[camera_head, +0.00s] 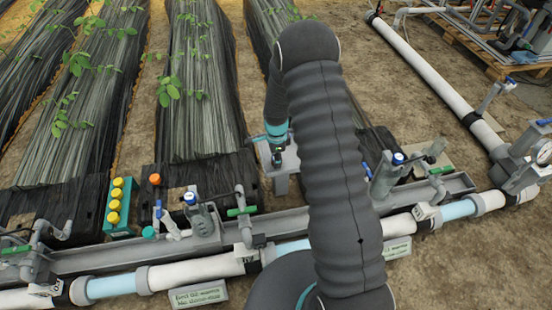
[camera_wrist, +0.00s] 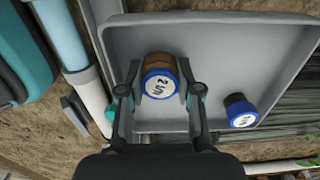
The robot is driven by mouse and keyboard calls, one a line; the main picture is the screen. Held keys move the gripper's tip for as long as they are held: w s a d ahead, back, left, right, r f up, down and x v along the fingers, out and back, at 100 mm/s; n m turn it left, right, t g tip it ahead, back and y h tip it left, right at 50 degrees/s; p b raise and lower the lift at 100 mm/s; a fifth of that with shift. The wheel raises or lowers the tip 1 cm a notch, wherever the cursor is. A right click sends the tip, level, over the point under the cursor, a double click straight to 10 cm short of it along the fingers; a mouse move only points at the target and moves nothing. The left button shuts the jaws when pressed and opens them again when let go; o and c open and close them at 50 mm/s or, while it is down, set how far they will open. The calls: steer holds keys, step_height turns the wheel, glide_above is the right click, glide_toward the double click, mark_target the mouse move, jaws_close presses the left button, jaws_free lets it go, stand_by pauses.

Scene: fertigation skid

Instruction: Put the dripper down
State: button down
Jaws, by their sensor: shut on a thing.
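A dripper (camera_wrist: 159,82) with a brown body, a blue ring and a white face marked "2 l/h" sits between the fingers of my gripper (camera_wrist: 160,92) in the wrist view. The fingers are shut on its sides. It is over the grey tray (camera_wrist: 225,58); I cannot tell whether it touches the tray floor. A second dripper (camera_wrist: 240,111), with a dark body, blue ring and white face, lies in the tray to the right. In the head view my gripper (camera_head: 278,150) is low over the small tray on its stand (camera_head: 283,166), partly hidden by my arm.
White and light-blue pipe (camera_head: 195,270) runs across the front, with grey valve fittings beside it. A teal block with yellow caps (camera_head: 117,205) and an orange-capped part (camera_head: 155,180) stand left. Plant rows (camera_head: 200,80) lie behind. My arm hides the middle.

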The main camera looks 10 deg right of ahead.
steer(key=shift+f, duration=0.1)
steer(key=c, duration=1.2)
jaws_free()
steer(key=shift+f, duration=0.1)
steer(key=o, duration=0.4)
